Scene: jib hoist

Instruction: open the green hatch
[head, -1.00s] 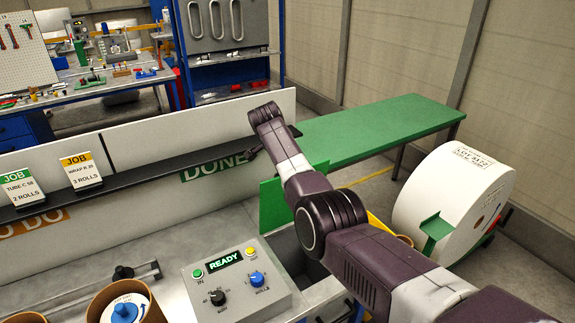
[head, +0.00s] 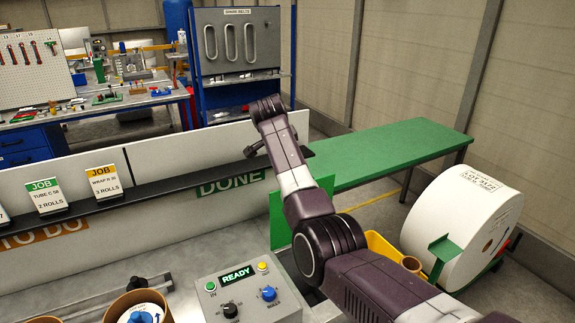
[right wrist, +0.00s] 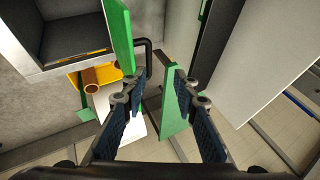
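The green hatch (head: 279,220) is a flat panel standing upright behind the control box in the head view, partly hidden by my right arm. In the right wrist view the hatch (right wrist: 119,38) stands along the edge of a grey box opening (right wrist: 75,35), whose dark inside is uncovered. My right gripper (right wrist: 157,90) is open, its two fingers well apart with nothing clamped between them. The hatch's lower end lies just beyond the left finger in that picture; I cannot tell if they touch. My left gripper is not in view.
A control box (head: 245,295) reading READY stands in front of the hatch. A green bench (head: 395,150) extends behind it. A large white roll (head: 455,225) and a yellow bin (head: 381,247) with a brown tube (head: 411,264) are at right. A dark rail (head: 165,185) runs left.

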